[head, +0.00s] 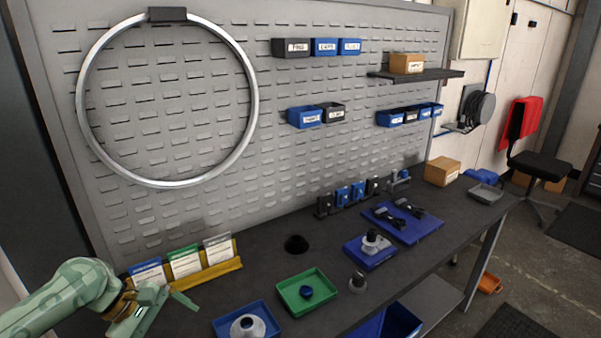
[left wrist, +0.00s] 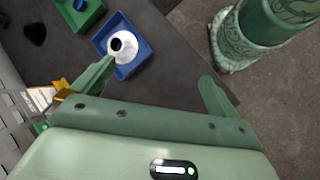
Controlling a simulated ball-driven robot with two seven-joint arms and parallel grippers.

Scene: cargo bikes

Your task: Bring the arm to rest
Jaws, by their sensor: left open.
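My left arm (head: 70,298) comes in from the left in the head view, pale green. My left gripper (head: 168,308) is at the near left end of the bench, in front of the yellow card holder (head: 215,270). In the left wrist view the gripper (left wrist: 157,78) has its two fingers spread wide, with nothing between them but dark bench edge and floor. A white-grey round part (left wrist: 123,55) in a blue tray (left wrist: 146,57) lies just beyond one fingertip in that view. My right gripper is not in view.
On the dark bench (head: 260,258) are a green tray (head: 328,300) with a blue cap, a blue tray (head: 219,326), a small dark-topped part (head: 357,283) and a blue mat (head: 428,232). A wheel rim (head: 253,85) hangs on the pegboard (head: 200,120).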

